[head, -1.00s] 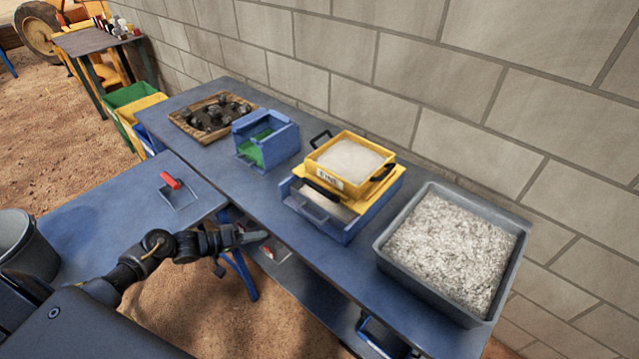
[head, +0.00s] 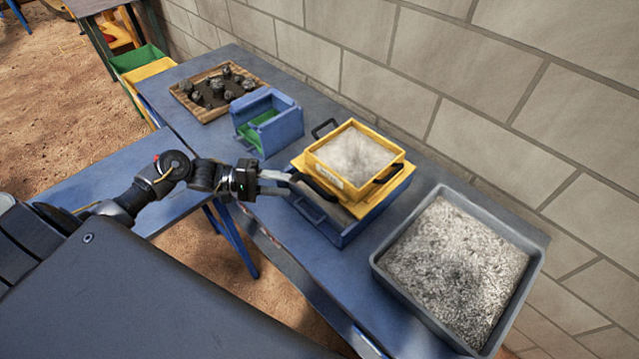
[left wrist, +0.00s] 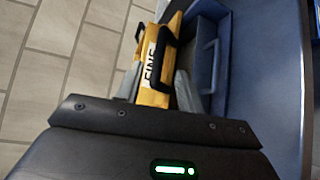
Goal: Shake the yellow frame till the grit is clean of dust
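The yellow frame (head: 396,158) sits on a yellow-topped blue box (head: 350,228) on the long bench and holds pale, dusty-looking grit (head: 352,157). It has black handles, one on the side facing my left gripper (head: 283,183). My left gripper is open, its fingers apart, just left of that near handle (head: 316,190). In the left wrist view, the yellow frame (left wrist: 153,65) with its white label and black handle shows ahead between the two grey fingers (left wrist: 157,88). I cannot tell whether the fingers touch the handle. My right gripper is not in view.
A grey tray (head: 378,262) of grey-white grit stands to the right. A blue bin (head: 283,131) with green inside and a wooden tray (head: 184,103) of dark rocks stand to the left. A block wall (head: 450,60) runs behind the bench.

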